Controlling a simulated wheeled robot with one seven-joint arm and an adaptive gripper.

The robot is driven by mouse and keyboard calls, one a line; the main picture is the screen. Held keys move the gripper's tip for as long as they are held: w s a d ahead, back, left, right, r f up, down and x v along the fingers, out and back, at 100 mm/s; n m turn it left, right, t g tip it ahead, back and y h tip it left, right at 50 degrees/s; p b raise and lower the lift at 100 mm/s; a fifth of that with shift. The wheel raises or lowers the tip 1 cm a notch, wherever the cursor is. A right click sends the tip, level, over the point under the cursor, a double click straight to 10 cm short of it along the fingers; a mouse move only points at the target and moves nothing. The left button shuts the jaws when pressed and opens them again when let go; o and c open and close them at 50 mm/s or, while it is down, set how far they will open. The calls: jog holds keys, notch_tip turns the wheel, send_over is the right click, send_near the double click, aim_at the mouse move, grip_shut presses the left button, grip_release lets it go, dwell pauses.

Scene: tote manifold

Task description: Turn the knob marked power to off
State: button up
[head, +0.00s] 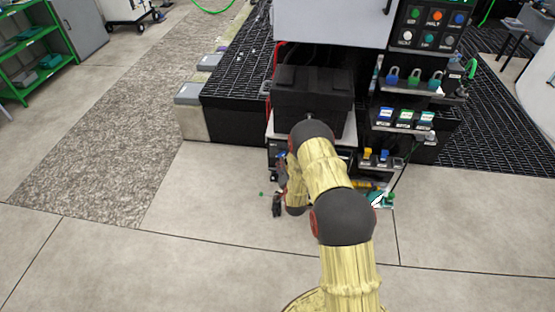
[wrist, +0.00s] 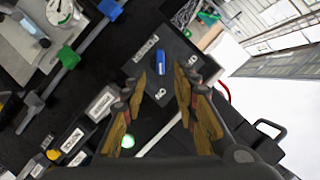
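A blue knob (wrist: 152,62) sits on a dark panel (wrist: 170,40) in the wrist view. White labels surround it: a longer one (wrist: 146,48) beside it and short ones at the panel's upper edge and below the knob. The lettering is small and turned; I cannot read surely which is power. My gripper (wrist: 160,86) is open, with its two wood-coloured fingers apart, and nothing is between them. The knob lies just beyond the fingertips, and I see no contact. In the head view my gripper (head: 277,206) hangs low before the cabinet; the knob is hidden there.
In the wrist view a grey rod with green (wrist: 68,57) and blue (wrist: 110,8) blocks and a gauge (wrist: 60,12) lie to the left. A red hose (wrist: 223,91) is at right. In the head view, a black box (head: 312,90) stands behind my arm; the floor at left is clear.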

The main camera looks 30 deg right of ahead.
aim_at(281, 156)
jog(key=b+x, duration=0.1)
jog(key=x, duration=0.6)
jog(key=shift+w+b, duration=0.35)
jog(key=c, duration=0.3)
jog(key=c, duration=0.4)
grip_shut()
